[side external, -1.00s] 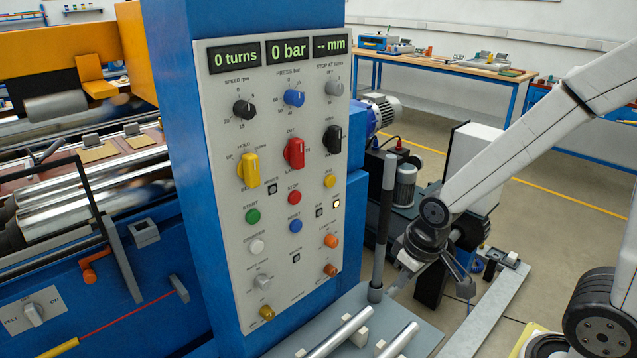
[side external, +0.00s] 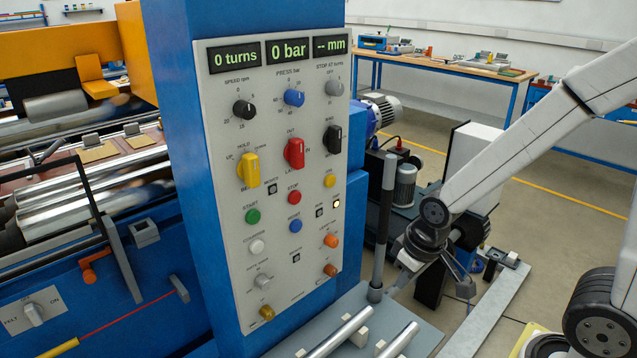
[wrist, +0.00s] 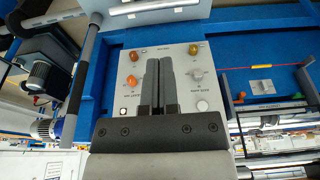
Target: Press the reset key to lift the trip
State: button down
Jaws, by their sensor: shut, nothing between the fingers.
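The blue reset key (side external: 295,226) sits on the grey control panel (side external: 222,290), below the red stop button (side external: 293,197) and right of the green start button (side external: 252,216). A small square lamp (side external: 337,203) is lit at the panel's right side; its label is too small to read surely. My gripper (side external: 394,288) is right of the panel and low, apart from the key. In the wrist view my gripper (wrist: 158,62) has its two dark fingers together and empty, in front of the panel's lower part. The reset key is not visible there.
A dark upright post (side external: 384,205) stands between my gripper and the panel. Orange knobs (side external: 331,240) line the panel's lower right. Metal bars (side external: 340,333) lie on the grey shelf below. Displays (side external: 288,50) at the top read 0 turns, 0 bar and dashes.

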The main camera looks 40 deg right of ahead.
aim_at(299, 230)
jog(key=w+d+f+m+t, duration=0.1)
jog(key=w+f+m+t, duration=0.2)
jog(key=w, duration=0.7)
jog(key=w+d+f+m+t+h, duration=0.1)
jog(key=w+f+m+t, duration=0.2)
jog(key=w, duration=0.7)
jog(key=m, duration=0.2)
jog(key=shift+f+m, duration=0.25)
jog(key=shift+m, duration=0.05)
jog(key=shift+w, duration=0.2)
jog(key=w, duration=0.8)
jog(key=shift+w, duration=0.2)
jog(key=shift+w, duration=0.9)
dwell(2.7)
jog(key=shift+s+d, duration=0.1)
jog(key=shift+s, duration=0.75)
